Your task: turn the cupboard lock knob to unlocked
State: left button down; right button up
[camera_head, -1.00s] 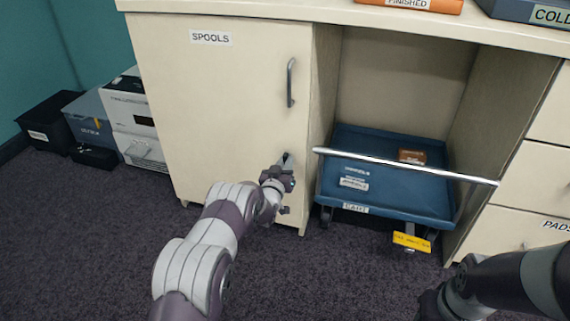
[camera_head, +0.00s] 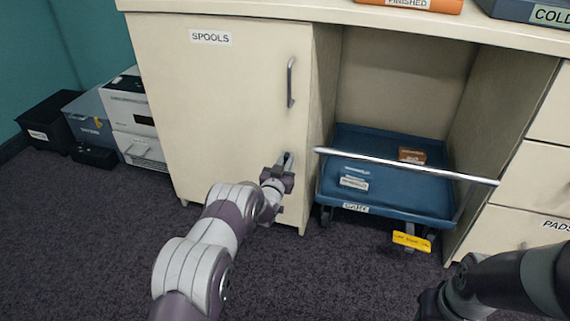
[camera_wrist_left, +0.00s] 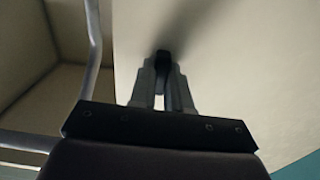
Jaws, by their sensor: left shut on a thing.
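The cupboard (camera_head: 235,105) is a cream door labelled SPOOLS, and it stands closed in the head view. My left gripper (camera_head: 284,161) reaches the lower right part of this door. In the left wrist view the left gripper (camera_wrist_left: 164,70) has its fingers close together on the small dark lock knob (camera_wrist_left: 163,55) at the door face. In the head view the knob is hidden behind the gripper, and its exact angle cannot be told. My right arm (camera_head: 500,285) shows at the lower right; its fingers cannot be made out.
A vertical door handle (camera_head: 290,82) is above the gripper. A blue cart (camera_head: 385,190) with a metal push bar (camera_head: 405,166) stands in the open bay to the right. Boxes and a printer (camera_head: 135,125) stand at the left. The carpet in front is clear.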

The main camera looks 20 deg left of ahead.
pick_arm(q)
jog(key=c, duration=1.1)
grip_release()
jog(key=shift+s+r, duration=0.1)
jog(key=shift+s, duration=0.05)
jog(key=s+p, duration=0.2)
jog(key=s, duration=0.2)
jog(key=s+p, duration=0.2)
jog(key=s, duration=0.2)
jog(key=s+p, duration=0.2)
jog(key=s, duration=0.2)
jog(key=shift+s+a+p, duration=0.2)
jog(key=shift+a+p, duration=0.05)
jog(key=shift+p, duration=0.15)
